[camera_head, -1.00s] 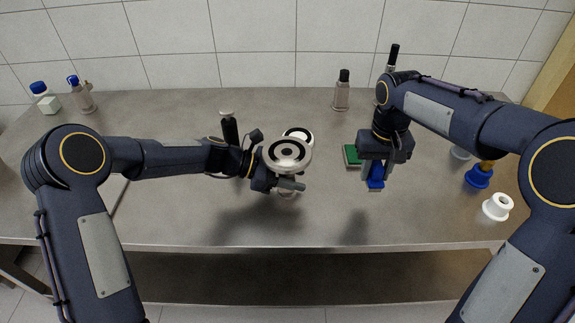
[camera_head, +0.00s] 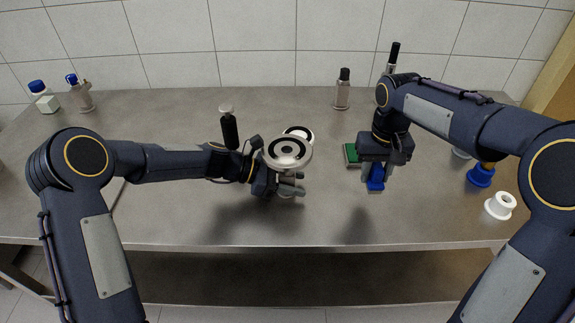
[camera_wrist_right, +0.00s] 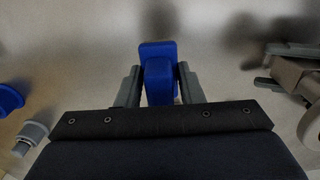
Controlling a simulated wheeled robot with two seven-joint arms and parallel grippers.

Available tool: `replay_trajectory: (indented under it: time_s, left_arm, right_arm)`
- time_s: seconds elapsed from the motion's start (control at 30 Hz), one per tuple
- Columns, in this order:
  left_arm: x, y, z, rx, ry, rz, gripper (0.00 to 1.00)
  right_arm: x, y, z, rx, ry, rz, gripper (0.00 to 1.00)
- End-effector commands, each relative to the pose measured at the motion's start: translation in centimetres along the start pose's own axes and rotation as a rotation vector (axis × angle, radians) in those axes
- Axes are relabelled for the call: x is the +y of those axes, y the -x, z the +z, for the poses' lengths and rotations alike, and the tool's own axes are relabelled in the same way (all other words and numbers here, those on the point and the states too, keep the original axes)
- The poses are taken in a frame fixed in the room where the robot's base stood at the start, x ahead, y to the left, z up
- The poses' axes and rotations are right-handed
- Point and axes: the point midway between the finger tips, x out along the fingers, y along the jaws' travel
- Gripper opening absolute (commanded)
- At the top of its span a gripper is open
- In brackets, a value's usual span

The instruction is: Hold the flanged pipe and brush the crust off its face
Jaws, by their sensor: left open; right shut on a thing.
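The flanged pipe stands upright at the middle of the bench in the head view; its pale flange (camera_head: 288,152) faces up with a dark ring on it. Its body shows at the right edge of the right wrist view (camera_wrist_right: 294,74). My left gripper (camera_head: 291,183) is open, with its fingers around the pipe body below the flange. My right gripper (camera_head: 375,176) is shut on a blue block-like tool (camera_head: 376,184), seemingly the brush, to the right of the pipe. The tool sits between both fingers in the right wrist view (camera_wrist_right: 158,75). Its bristles cannot be made out.
A ringed disc (camera_head: 299,133) lies behind the pipe. A black bottle (camera_head: 229,130) stands behind my left gripper. A green pad (camera_head: 351,154) lies near my right gripper. A white flanged piece (camera_head: 500,205) and a blue-based item (camera_head: 480,176) are at the right. The front middle is bare.

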Motion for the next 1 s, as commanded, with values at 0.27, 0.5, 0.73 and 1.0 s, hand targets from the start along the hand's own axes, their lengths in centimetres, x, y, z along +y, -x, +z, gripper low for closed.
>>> replay_trajectory:
  time_s: [0.27, 0.5, 0.73, 1.0]
  left_arm:
    - [0.0, -0.2, -0.7, 0.0, 0.001, 0.001, 0.43]
    - [0.0, -0.1, -0.1, 0.0, 0.0, 0.0, 0.43]
    - [0.0, 0.1, 0.1, 0.0, 0.001, 0.0, 0.43]
    - [0.0, 0.0, 0.1, 0.0, 0.0, 0.0, 0.29]
  right_arm:
    - [0.0, -0.3, 0.0, 0.0, 0.0, 0.0, 0.16]
    - [0.0, 0.2, 0.0, 0.0, 0.0, 0.0, 0.16]
    - [0.0, 0.5, 0.0, 0.0, 0.0, 0.0, 0.16]
    - [0.0, 0.5, 0.0, 0.0, 0.0, 0.0, 0.16]
